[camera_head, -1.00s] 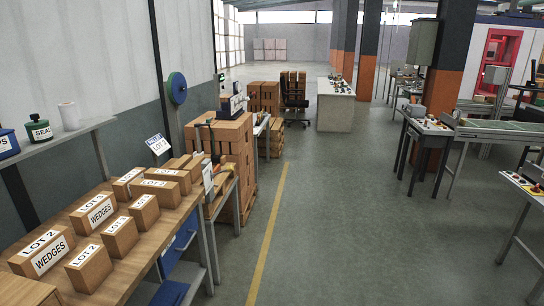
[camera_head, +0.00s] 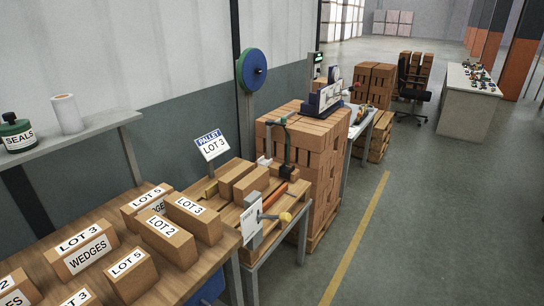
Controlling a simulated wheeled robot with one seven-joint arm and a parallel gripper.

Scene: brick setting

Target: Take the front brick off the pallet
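A low wooden pallet (camera_head: 223,205) lies on a bench at the middle, beside a sign (camera_head: 211,145) that reads PALLET LOT 3. Two plain tan bricks sit on it close together: a rear one (camera_head: 234,178) and a nearer one (camera_head: 252,183). A white card (camera_head: 251,220) stands at the pallet's near right side and covers part of it. My gripper is not in view.
A wooden table (camera_head: 190,280) at the lower left bears several labelled boxes (camera_head: 87,250). A tall brick stack (camera_head: 305,170) stands behind the pallet bench. The floor (camera_head: 440,220) at right is clear.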

